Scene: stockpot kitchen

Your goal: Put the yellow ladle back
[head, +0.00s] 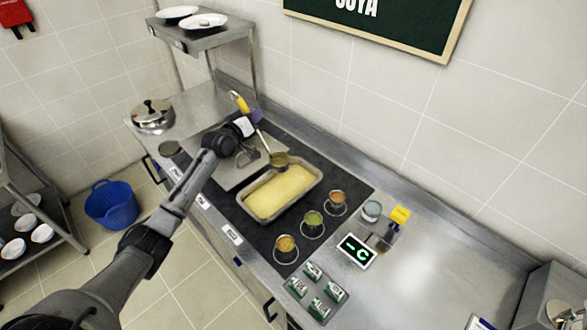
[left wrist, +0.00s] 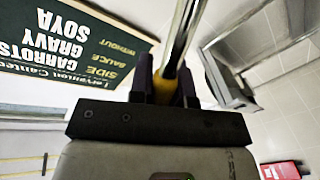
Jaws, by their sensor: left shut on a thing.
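The yellow ladle has its yellow handle end (head: 238,101) up at the back of the counter and its metal bowl (head: 279,160) lower, at the far edge of the tray of yellow food (head: 247,207). I cannot tell whether the bowl touches the tray. My left gripper (head: 254,122) is shut on the ladle's handle, below the yellow end. In the left wrist view the handle (left wrist: 180,35) rises between the fingers (left wrist: 163,88). My right gripper is not in view.
Small pots of orange (head: 337,197), green (head: 313,219) and yellow (head: 286,243) food stand right of the tray. A lidded pot (head: 152,115) stands at the counter's left end. A raised shelf (head: 208,37) holds plates. The counter's right part (head: 440,265) is mostly clear.

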